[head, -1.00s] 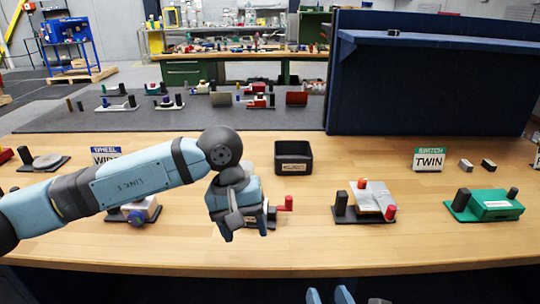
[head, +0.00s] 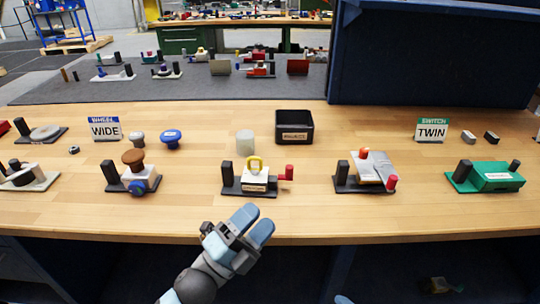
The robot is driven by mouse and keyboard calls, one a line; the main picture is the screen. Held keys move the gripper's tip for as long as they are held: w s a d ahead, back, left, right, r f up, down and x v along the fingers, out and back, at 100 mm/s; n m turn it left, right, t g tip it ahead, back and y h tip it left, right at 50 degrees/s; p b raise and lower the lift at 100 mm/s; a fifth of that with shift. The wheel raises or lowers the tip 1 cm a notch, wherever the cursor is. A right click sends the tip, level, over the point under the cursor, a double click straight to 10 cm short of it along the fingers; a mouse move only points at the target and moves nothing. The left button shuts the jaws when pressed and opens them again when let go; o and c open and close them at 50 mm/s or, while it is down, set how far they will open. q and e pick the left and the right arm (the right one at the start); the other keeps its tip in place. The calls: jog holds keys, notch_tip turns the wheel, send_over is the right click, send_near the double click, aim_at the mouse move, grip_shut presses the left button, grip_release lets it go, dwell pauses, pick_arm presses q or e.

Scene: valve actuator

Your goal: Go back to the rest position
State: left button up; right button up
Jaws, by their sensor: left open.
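My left gripper (head: 254,222) is in front of the bench's front edge, at the lower middle of the head view. Its two blue fingers are apart with nothing between them, and they point up and right toward the bench. It touches no device. A small light blue piece at the bottom edge, right of the middle, seems to be the tip of my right gripper (head: 343,299); its jaws are not shown.
The wooden bench (head: 300,225) carries a brown-knobbed valve (head: 134,160), a grey-plated device with red knobs (head: 372,168), a green device (head: 492,176) and a black bin (head: 294,127). Signs read WIDE (head: 105,128) and TWIN (head: 431,130). A dark blue panel (head: 430,60) stands behind right.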

pick_arm(q)
jog(key=s+a+f+n+g+y, duration=0.2)
jog(key=s+a+f+n+y, duration=0.3)
jog(key=f+n, duration=0.35)
jog(key=s+a+f+n+g+y, duration=0.1)
jog(key=s+a+f+n+y, duration=0.45)
jog(key=f+n, duration=0.3)
jog(key=s+a+f+n+g+y, duration=0.2)
jog(key=s+a+f+n+y, duration=0.2)
jog(key=a+f+n, duration=0.45)
pick_arm(e)
jog(key=s+d+f+m+g, duration=0.2)
jog(key=s+d+f+m, duration=0.3)
jog(key=m, duration=0.7)
pick_arm(q)
notch_tip(320, 180, up, 14)
jog(key=d+m+p, duration=0.1)
jog(key=d+p, duration=0.1)
jog(key=p, duration=1.8)
jog(key=shift+s+r+m+t+p, duration=0.15)
jog(key=shift+r+m+t+p, duration=0.05)
jog(key=shift+m+t+p, duration=0.2)
pick_arm(e)
notch_tip(320, 180, up, 14)
jog(key=shift+s+t, duration=0.3)
jog(key=shift+s, duration=0.05)
